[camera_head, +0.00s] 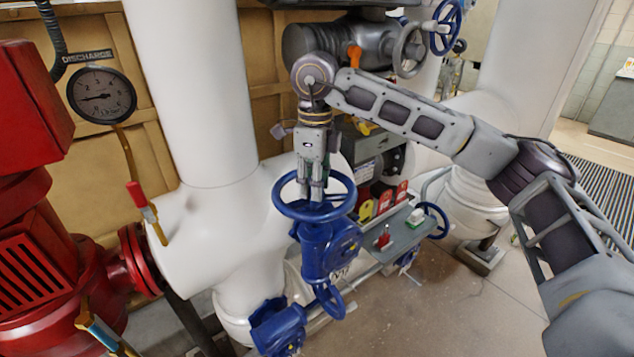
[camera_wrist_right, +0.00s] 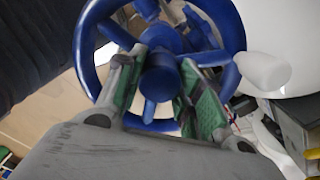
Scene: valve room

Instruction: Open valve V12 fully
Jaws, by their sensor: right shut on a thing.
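The blue valve (camera_head: 325,245) stands in the middle of the head view, with a round blue handwheel (camera_head: 335,211) on top. A tag reading V12 (camera_head: 340,272) shows low beside its body. My right gripper (camera_head: 316,193) points down into the handwheel from above. In the right wrist view the handwheel (camera_wrist_right: 237,40) fills the top, and my right gripper (camera_wrist_right: 165,90) has its green-padded fingers on both sides of the wheel's hub and spokes. It is shut on the handwheel; the exact contact is partly hidden. My left gripper is not in view.
A pressure gauge marked DISCHARGE (camera_head: 102,95) hangs at the left, above red machinery (camera_head: 45,250). A thick white pipe (camera_head: 190,90) stands behind the valve. Clear floor (camera_head: 460,300) lies at lower right.

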